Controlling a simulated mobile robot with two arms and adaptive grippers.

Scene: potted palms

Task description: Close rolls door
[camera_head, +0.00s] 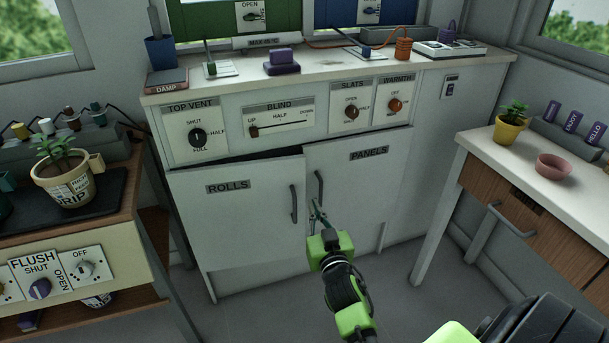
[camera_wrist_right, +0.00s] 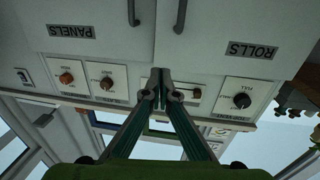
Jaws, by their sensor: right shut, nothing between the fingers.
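The white ROLLS door (camera_head: 235,220) is the left door of the cabinet. It stands slightly ajar, with a dark gap above its top edge, and its grey handle (camera_head: 294,204) is near its right edge. The PANELS door (camera_head: 370,190) beside it looks shut. My right gripper (camera_head: 316,208) is in front of the doors, just right of the ROLLS handle and near the PANELS handle (camera_head: 319,188). Its fingers are together and empty. The upside-down wrist view shows the shut fingertips (camera_wrist_right: 161,76) below the ROLLS door (camera_wrist_right: 225,28). Contact cannot be told. My left gripper is out of view.
Above the doors are a TOP VENT knob (camera_head: 197,137) and a BLIND slider (camera_head: 253,131). A bench with a potted plant (camera_head: 66,180) stands left, and a wooden-drawer table with a pink bowl (camera_head: 553,167) right. The floor before the cabinet is clear.

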